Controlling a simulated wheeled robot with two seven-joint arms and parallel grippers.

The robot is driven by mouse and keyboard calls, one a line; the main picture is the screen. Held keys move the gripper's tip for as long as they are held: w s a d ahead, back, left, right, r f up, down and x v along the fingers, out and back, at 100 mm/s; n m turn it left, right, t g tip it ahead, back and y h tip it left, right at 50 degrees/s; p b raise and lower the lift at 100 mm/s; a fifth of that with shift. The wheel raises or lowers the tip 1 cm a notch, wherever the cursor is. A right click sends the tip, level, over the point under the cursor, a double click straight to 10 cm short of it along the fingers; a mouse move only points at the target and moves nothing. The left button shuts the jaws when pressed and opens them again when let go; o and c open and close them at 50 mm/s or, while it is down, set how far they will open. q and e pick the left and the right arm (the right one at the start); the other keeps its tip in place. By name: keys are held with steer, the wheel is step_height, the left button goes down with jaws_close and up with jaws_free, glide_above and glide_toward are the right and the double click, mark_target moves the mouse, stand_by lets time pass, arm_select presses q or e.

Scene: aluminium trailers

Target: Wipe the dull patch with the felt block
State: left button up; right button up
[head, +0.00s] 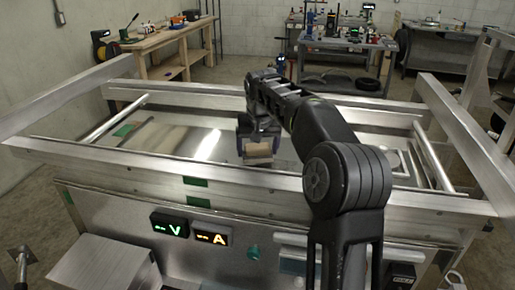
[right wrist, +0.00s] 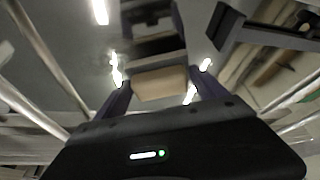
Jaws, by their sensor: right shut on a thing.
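My right gripper (head: 259,142) reaches over the trailer's shiny metal floor and is shut on a tan felt block (head: 258,151). In the right wrist view the felt block (right wrist: 160,82) sits between the two fingers of the gripper (right wrist: 163,92), with a dark reflection beyond it. I cannot tell whether the block touches the metal. A brownish, dull-looking area (head: 155,136) lies on the floor left of the gripper; I take it for the dull patch, but its edges are unclear. My left gripper is not in view.
Raised aluminium rails (head: 232,177) frame the floor, with slanted side beams (head: 68,97) at left and right. A green piece (head: 122,131) lies near the left rail. Green V and orange A displays (head: 212,238) are on the front panel. Workbenches (head: 165,45) stand behind.

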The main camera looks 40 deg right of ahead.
mark_target(271, 155)
steer(key=shift+f+b, duration=0.8)
steer(key=shift+f, duration=0.25)
stand_by(0.4)
steer(key=shift+s+d, duration=0.1)
steer(key=shift+s+d+r+b, duration=0.1)
steer(key=shift+s+d+b, duration=0.1)
steer(key=shift+s+d, duration=0.5)
steer(key=shift+s+d+r+b, duration=0.15)
steer(key=shift+s+d, duration=0.3)
steer(key=shift+s, duration=0.3)
steer(key=shift+f, duration=0.1)
steer(key=shift+s+d+f+b, duration=0.15)
steer(key=shift+s+d+b, duration=0.25)
steer(key=shift+s+d, duration=0.85)
steer(key=shift+s, duration=0.35)
steer(key=shift+s+d, duration=0.65)
steer(key=shift+s, duration=0.15)
steer(key=shift+s+d, duration=0.6)
steer(key=shift+s, duration=0.2)
